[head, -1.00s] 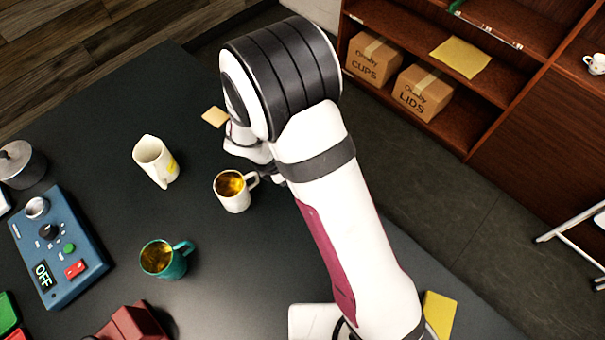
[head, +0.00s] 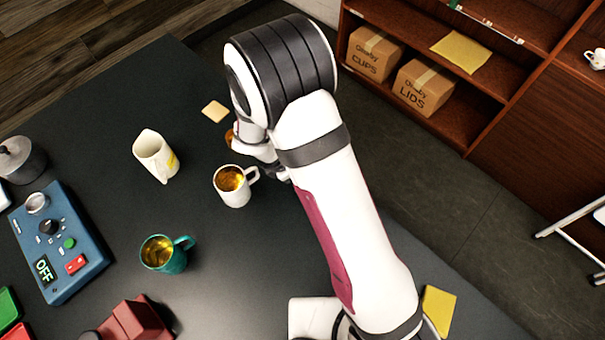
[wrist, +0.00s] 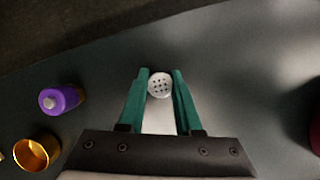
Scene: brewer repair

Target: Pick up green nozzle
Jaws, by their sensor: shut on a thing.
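In the wrist view, the teal fingers of my gripper (wrist: 160,76) are closed around a small white round thing with a perforated face (wrist: 160,85). A pale body shows below that face between the fingers. I do not see a thing that is clearly a green nozzle in any view; the only green between the jaws is the fingers themselves. A purple bottle-like piece with a pale tip (wrist: 62,100) lies left of my gripper, apart from it. In the head view, my arm hides the fingertips and what they hold.
A gold cup (wrist: 37,152) is at lower left in the wrist view. On the dark table stand a white mug (head: 233,187), a teal mug (head: 165,254), a cream jug (head: 155,155) and a blue control box (head: 60,242) reading OFF.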

